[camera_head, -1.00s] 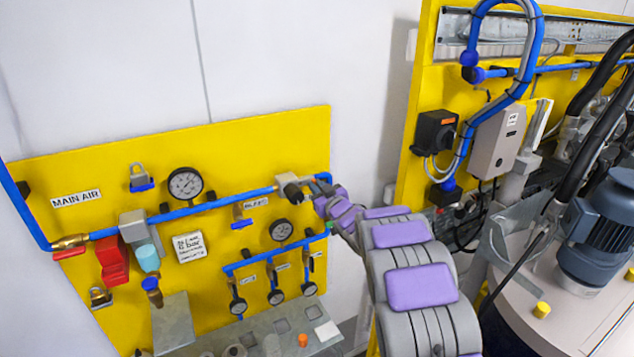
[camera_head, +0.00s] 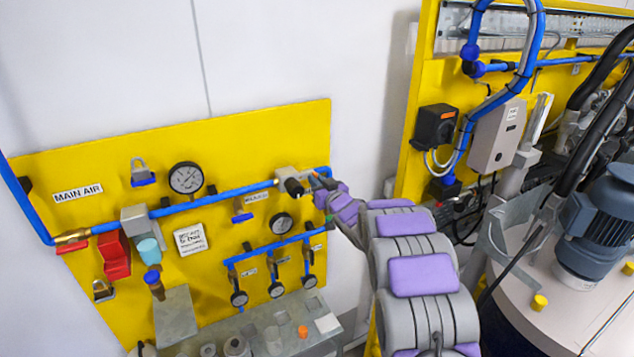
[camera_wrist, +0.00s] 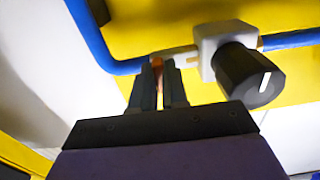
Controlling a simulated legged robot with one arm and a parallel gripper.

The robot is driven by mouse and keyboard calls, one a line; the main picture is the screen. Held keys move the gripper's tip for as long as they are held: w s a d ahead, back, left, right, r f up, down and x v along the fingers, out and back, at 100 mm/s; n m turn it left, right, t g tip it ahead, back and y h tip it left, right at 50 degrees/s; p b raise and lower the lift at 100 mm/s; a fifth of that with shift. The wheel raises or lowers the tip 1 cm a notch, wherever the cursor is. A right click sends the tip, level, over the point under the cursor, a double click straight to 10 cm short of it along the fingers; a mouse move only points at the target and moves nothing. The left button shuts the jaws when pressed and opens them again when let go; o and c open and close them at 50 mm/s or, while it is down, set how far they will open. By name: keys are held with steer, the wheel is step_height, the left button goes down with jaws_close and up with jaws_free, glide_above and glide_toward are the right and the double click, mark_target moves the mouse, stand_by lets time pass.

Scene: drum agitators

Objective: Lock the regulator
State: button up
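The regulator, a pale block (camera_head: 287,175) with a black knob (camera_head: 294,187), sits at the right end of the blue main air line on the yellow board. In the wrist view its block (camera_wrist: 212,45) and black knob (camera_wrist: 250,76), with a white pointer line, are to the right of my gripper, apart from its fingers. My gripper (camera_wrist: 158,75) has two dark fingers with a narrow gap. A small orange piece (camera_wrist: 157,70) shows between the tips; I cannot tell if it is gripped. In the head view my gripper (camera_head: 318,180) is small and partly hidden beside the regulator.
The yellow board (camera_head: 110,165) carries gauges, padlocks (camera_head: 141,172) and a red valve (camera_head: 114,256). A grey bench (camera_head: 326,341) lies below. Blue pipe (camera_wrist: 95,38) runs close to the fingers. A second yellow panel (camera_head: 423,100) and a motor (camera_head: 598,235) stand at right.

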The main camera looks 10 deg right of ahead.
steer(key=o, duration=0.4)
steer(key=shift+f, duration=0.2)
steer(key=shift+o, duration=0.2)
steer(key=shift+r, duration=0.15)
steer(key=shift+s+d, duration=0.1)
steer(key=shift+s, duration=0.05)
steer(key=b+v, duration=0.3)
steer(key=v, duration=1.4)
steer(key=shift+b, duration=0.4)
